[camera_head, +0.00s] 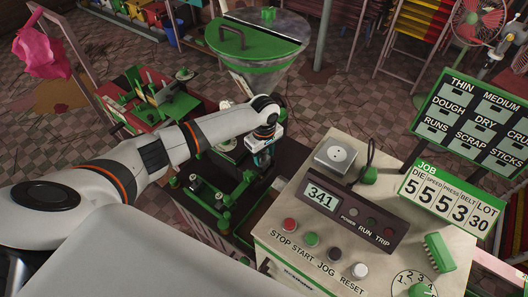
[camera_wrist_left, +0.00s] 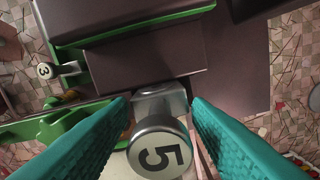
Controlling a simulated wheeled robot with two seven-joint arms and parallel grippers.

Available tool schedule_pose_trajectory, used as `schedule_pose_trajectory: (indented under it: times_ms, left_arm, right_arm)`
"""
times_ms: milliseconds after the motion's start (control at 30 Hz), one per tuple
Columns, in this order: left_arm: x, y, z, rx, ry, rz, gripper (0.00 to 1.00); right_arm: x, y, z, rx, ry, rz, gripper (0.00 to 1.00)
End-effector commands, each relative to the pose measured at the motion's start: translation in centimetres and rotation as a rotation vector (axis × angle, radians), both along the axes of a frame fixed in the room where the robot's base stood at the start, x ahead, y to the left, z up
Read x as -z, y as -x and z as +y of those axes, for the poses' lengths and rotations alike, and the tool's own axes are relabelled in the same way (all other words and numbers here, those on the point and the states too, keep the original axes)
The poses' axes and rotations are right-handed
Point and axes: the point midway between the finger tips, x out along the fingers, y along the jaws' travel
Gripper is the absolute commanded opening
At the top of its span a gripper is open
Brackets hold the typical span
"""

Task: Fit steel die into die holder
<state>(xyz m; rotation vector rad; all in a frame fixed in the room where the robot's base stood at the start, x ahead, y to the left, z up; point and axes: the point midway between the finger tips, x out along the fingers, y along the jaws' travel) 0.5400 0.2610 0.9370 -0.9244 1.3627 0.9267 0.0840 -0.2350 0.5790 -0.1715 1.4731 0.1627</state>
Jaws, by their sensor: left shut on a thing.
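My left gripper (camera_head: 262,158) comes in from the left and points down over the dark and green machine (camera_head: 208,192). In the left wrist view its teal fingers (camera_wrist_left: 159,102) are shut on a steel die (camera_wrist_left: 158,148), a silver piece with a round end marked 5. The die lies between the fingertips, close to a dark block (camera_wrist_left: 145,55) with green edges. I cannot tell whether it touches the block. The die holder cannot be made out for certain; the arm and gripper cover part of the machine. My right gripper is not in view.
A control console (camera_head: 325,235) with buttons stands right of the machine, close to the gripper. A green-rimmed hopper (camera_head: 262,45) stands behind. A piece marked 3 (camera_wrist_left: 46,71) is at the left in the wrist view. The job board (camera_head: 447,203) shows die 5.

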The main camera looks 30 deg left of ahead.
Motion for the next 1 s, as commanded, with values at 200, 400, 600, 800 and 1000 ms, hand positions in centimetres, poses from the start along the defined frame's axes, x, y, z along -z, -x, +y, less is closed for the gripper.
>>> schedule_pose_trajectory:
  times_ms: [200,400,600,800,1000]
  left_arm:
    - [0.3,-0.1,-0.1,-0.001,0.002,-0.001,0.03]
    - [0.3,-0.1,0.0,-0.001,0.002,-0.001,0.03]
    - [0.4,-0.1,0.0,-0.001,0.002,-0.001,0.03]
    - [0.8,-0.1,0.0,-0.003,0.002,-0.001,0.03]
    - [1.2,0.0,0.0,-0.005,0.001,-0.002,0.03]
  right_arm:
    - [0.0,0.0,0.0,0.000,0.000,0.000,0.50]
    - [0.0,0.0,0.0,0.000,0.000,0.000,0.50]
    - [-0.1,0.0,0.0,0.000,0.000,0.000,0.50]
    - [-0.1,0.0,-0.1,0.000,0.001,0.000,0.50]
    - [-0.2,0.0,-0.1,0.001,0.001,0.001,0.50]
